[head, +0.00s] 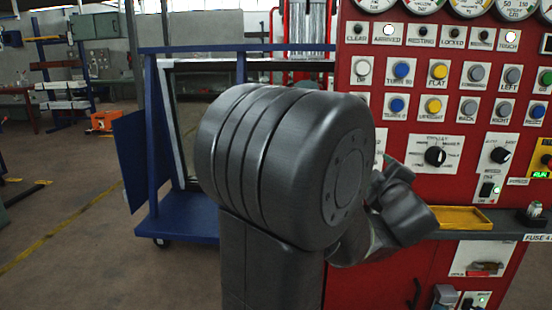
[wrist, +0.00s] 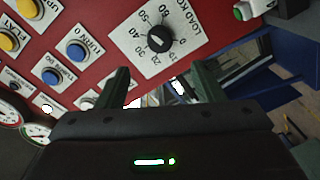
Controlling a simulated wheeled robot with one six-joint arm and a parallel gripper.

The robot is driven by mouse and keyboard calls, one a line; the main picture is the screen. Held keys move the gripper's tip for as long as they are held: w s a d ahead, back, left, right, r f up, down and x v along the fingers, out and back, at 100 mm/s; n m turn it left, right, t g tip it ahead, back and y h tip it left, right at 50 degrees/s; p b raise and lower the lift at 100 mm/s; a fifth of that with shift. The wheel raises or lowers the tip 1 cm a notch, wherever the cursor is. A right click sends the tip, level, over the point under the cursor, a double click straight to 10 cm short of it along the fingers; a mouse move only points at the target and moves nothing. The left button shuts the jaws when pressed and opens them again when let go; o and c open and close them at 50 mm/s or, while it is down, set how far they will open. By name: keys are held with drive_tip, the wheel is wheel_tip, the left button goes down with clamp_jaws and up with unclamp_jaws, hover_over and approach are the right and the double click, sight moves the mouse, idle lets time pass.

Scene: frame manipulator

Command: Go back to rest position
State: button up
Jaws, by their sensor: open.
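My gripper (wrist: 160,85) shows in the wrist view with its two fingers apart and nothing between them. It is in front of the red control panel (wrist: 105,25), close to the round black load knob (wrist: 160,38) on its white dial plate. I cannot tell that the fingers touch anything. In the head view my dark grey arm fills the middle and hides part of the panel (head: 390,60).
The panel carries blue buttons (head: 401,70), yellow buttons (head: 438,71) and gauges (head: 467,4). A yellow tray (head: 462,218) sits on the ledge at right. A blue cart (head: 187,217) holding a framed pane stands left of my arm. The floor (head: 80,200) further left is open.

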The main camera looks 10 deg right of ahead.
drive_tip(key=b+x, duration=0.1)
drive_tip(key=x, duration=1)
drive_tip(key=s+a+m+p, duration=0.2)
drive_tip(key=s+m+p, duration=0.7)
drive_tip(key=s+m, duration=0.1)
drive_tip(key=shift+s+m, duration=0.3)
drive_tip(key=shift+m, duration=0.6)
idle(1.5)
drive_tip(key=shift+a+f+p, duration=0.1)
drive_tip(key=shift+p, duration=0.2)
